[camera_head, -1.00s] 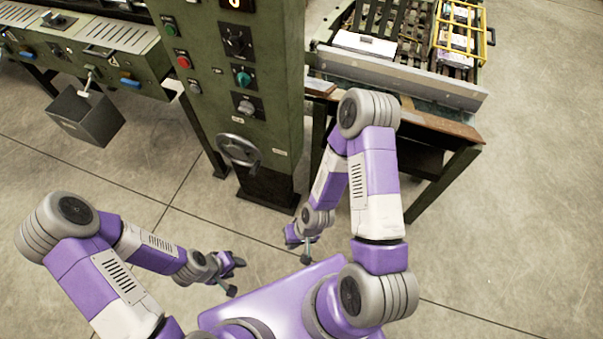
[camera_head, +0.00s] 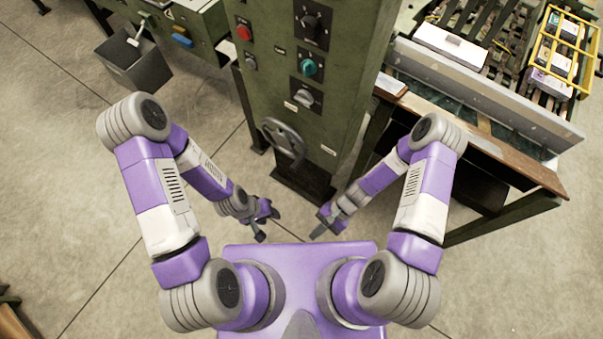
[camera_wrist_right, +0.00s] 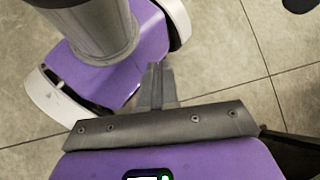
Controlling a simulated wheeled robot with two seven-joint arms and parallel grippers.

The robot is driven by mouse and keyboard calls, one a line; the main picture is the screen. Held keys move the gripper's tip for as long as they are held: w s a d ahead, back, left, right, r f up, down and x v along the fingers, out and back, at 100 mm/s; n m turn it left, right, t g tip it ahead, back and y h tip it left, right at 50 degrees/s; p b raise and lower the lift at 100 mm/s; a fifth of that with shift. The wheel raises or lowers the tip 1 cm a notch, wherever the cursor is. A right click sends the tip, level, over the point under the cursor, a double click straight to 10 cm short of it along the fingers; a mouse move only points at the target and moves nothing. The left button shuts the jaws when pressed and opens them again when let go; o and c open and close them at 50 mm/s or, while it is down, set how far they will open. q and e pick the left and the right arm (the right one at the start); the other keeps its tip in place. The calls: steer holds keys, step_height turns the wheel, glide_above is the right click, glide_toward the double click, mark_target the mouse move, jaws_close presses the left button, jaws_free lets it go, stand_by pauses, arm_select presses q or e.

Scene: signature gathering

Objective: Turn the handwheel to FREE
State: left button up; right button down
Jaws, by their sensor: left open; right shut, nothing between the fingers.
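The dark handwheel (camera_head: 284,143) is on the front of the green machine column, low down under the knobs. A small pale plate is near it, but its lettering is too small to read. My left gripper (camera_head: 267,226) is open and empty, below and a little left of the wheel, apart from it. My right gripper (camera_head: 318,231) is shut and empty, below and right of the wheel, apart from it. In the right wrist view the right gripper's fingers (camera_wrist_right: 157,82) are together, over bare floor and my own base.
The green column (camera_head: 300,90) carries a red button (camera_head: 244,32), a teal knob (camera_head: 308,67) and a grey knob (camera_head: 304,97). A bench with a metal rail (camera_head: 480,95) stands right.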

steer(key=w+a+f+m+t+y+b, duration=0.3)
steer(key=w+a+f+m+y+b, duration=0.25)
steer(key=w+m+y, duration=0.35)
steer(key=w+d+f+m+t+y+b, duration=0.1)
steer(key=w+d+m+t+y+b, duration=0.45)
steer(key=t, duration=1.15)
arm_select(q)
step_height(320, 180, down, 10)
steer(key=p, duration=0.2)
arm_select(e)
steer(key=w+a+r+m+h, duration=0.1)
steer(key=w+a+r+m, duration=0.2)
steer(key=r, duration=0.7)
steer(key=shift+w+a+r+t, duration=0.15)
steer(key=shift+w+a+t, duration=0.25)
steer(key=shift+w+a, duration=0.5)
steer(key=shift+w+d, duration=0.2)
